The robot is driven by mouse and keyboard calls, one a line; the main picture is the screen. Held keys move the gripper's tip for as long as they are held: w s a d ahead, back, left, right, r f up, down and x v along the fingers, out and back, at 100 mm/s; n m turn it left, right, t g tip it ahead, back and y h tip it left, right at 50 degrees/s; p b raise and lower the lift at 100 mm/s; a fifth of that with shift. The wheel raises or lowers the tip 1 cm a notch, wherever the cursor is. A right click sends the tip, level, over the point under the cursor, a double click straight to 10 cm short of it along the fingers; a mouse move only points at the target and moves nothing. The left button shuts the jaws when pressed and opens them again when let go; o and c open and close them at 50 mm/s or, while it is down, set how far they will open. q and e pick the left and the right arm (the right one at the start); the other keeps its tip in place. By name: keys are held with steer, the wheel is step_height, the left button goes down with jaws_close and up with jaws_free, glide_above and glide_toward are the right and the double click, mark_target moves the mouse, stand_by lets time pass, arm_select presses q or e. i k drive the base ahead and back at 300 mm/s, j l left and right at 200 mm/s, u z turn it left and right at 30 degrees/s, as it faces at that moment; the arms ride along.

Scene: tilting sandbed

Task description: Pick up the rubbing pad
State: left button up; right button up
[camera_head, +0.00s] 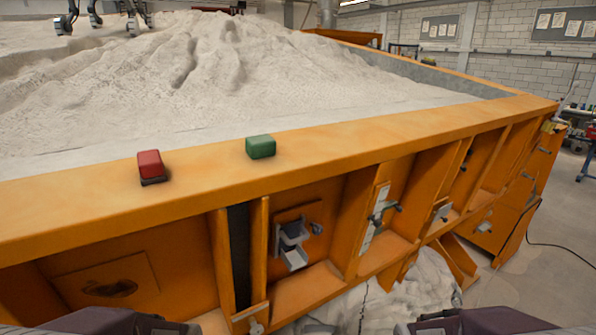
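Two small blocks lie on the orange rim of the sandbed, and I cannot tell for sure which one is the rubbing pad. A red block with a dark underside (150,166) sits on the rim at the left. A green block (260,147) sits on the rim to its right, near the inner edge. Dark parts of my two arms show at the bottom edge, one left and one right of the middle, well below and apart from both blocks. My gripper fingers are not clearly seen.
The sandbed's orange rim (400,133) runs across the view, with pale heaped sand (200,60) behind it. Metal fittings (291,243) stick out of its ribbed side. Spilled sand (400,295) lies on the floor below. Dark mechanical legs (137,15) stand at the far left.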

mark_target(151, 170)
steer(key=u, duration=1)
